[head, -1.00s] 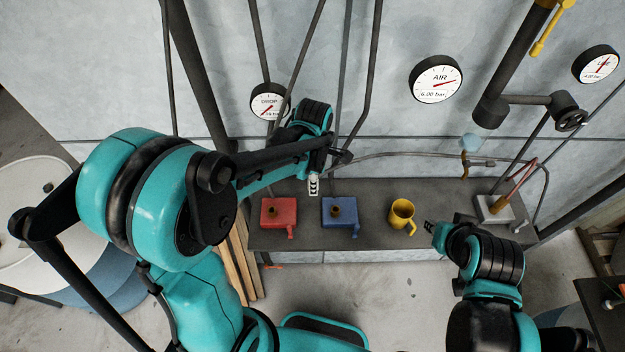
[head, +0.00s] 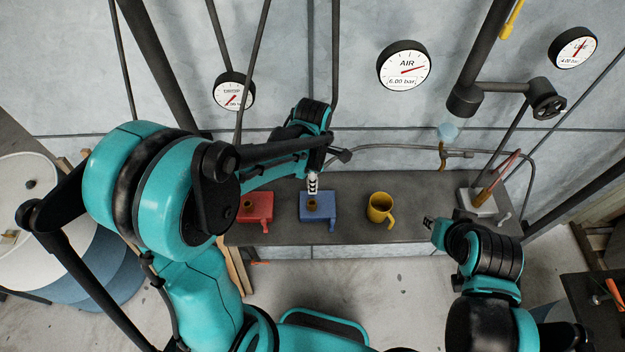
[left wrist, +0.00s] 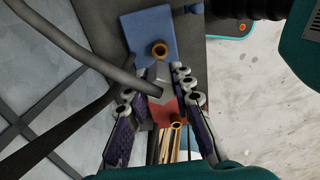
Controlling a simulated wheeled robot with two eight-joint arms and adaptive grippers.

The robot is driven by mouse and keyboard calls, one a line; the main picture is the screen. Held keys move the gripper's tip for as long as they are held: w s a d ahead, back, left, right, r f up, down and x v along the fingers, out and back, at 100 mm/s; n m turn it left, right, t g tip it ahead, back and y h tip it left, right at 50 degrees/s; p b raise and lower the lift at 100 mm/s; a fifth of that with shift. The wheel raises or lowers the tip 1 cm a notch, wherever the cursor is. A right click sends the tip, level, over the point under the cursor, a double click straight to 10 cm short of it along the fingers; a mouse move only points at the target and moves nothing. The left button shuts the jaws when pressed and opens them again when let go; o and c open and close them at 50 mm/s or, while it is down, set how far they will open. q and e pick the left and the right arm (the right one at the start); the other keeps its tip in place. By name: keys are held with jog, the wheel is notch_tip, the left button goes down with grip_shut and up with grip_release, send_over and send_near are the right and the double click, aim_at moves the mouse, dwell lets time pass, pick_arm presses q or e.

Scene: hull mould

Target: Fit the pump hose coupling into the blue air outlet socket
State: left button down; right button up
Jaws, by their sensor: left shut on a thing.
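The blue air outlet block (head: 318,226) stands on the dark bench, with a brass socket ring (head: 312,205) on top. In the left wrist view the ring (left wrist: 159,50) shows open and empty. My left gripper (head: 312,183) is above and just behind this block. It is shut on the pale hose coupling (left wrist: 160,88), which sits between its fingers in the left wrist view, at the end of a grey hose (left wrist: 75,50). The coupling appears apart from the ring; the height gap is hard to judge. My right gripper (head: 429,223) is at the bench's right front; its fingers are too small to read.
A red block (head: 260,213) with a similar ring stands left of the blue one. A yellow mug (head: 380,208) stands to the right. A grey block (head: 477,203) is at the bench's right end. The AIR gauge (head: 404,66) hangs on the wall behind.

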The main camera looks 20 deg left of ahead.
pick_arm(q)
jog(key=shift+a+f+b, duration=0.1)
jog(key=shift+f+b, duration=0.25)
jog(key=shift+f, duration=0.25)
notch_tip(320, 180, down, 3)
jog(key=shift+r+b, duration=0.2)
jog(key=shift+b, duration=0.95)
jog(key=shift+f+b, duration=0.55)
jog(key=shift+f, duration=0.1)
jog(key=shift+b, duration=0.3)
jog(key=shift+f+b, duration=1.85)
jog(key=shift+f, duration=0.1)
jog(key=c, duration=1.2)
grip_release()
jog(key=shift+r, duration=0.15)
notch_tip(320, 180, up, 12)
jog(key=shift+f, duration=0.1)
